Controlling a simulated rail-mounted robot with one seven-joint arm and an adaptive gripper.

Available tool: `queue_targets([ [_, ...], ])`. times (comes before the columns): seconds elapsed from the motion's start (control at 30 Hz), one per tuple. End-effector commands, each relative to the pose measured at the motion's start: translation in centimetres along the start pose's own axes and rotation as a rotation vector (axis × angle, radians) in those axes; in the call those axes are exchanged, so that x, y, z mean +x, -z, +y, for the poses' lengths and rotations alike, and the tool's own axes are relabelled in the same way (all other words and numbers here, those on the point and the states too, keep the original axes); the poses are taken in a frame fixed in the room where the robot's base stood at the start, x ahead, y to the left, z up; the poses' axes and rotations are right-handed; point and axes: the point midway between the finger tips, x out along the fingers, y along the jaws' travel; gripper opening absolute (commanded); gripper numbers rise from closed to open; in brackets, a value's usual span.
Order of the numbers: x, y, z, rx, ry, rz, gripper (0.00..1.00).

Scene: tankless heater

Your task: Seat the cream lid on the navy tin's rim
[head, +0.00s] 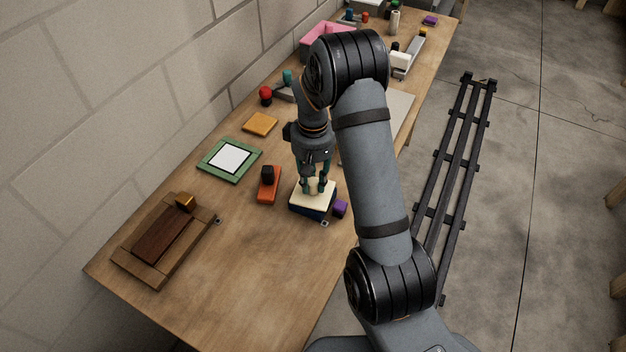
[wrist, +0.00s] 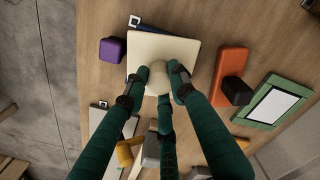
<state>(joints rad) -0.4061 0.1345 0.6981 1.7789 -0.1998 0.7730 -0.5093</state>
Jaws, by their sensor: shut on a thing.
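The cream lid (head: 314,193) is a flat square plate with a round knob on top. It lies over the navy tin (head: 311,210), whose dark blue side shows below the lid's near edge in the head view. My gripper (head: 316,186) is shut on the lid's knob from above. In the wrist view the fingers of my gripper (wrist: 160,85) close around the knob, with the lid (wrist: 165,50) beneath. A strip of the navy tin (wrist: 147,27) shows past the lid's edge there. I cannot tell whether the lid touches the rim all around.
A purple block (head: 340,208) stands close to the tin's right side. An orange block with a black knob (head: 268,188) is to the left, and a green-framed white panel (head: 230,159) is farther left. A wooden tray (head: 163,245) lies at the near left. The wooden table's near middle is clear.

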Motion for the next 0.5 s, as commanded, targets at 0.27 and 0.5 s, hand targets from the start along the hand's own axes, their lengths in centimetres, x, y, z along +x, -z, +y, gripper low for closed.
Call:
queue_targets([
  [0.27, 0.44, 0.0, 0.0, 0.0, 0.0, 0.0, 0.25],
  [0.5, 0.38, 0.0, 0.0, 0.0, 0.0, 0.0, 0.39],
])
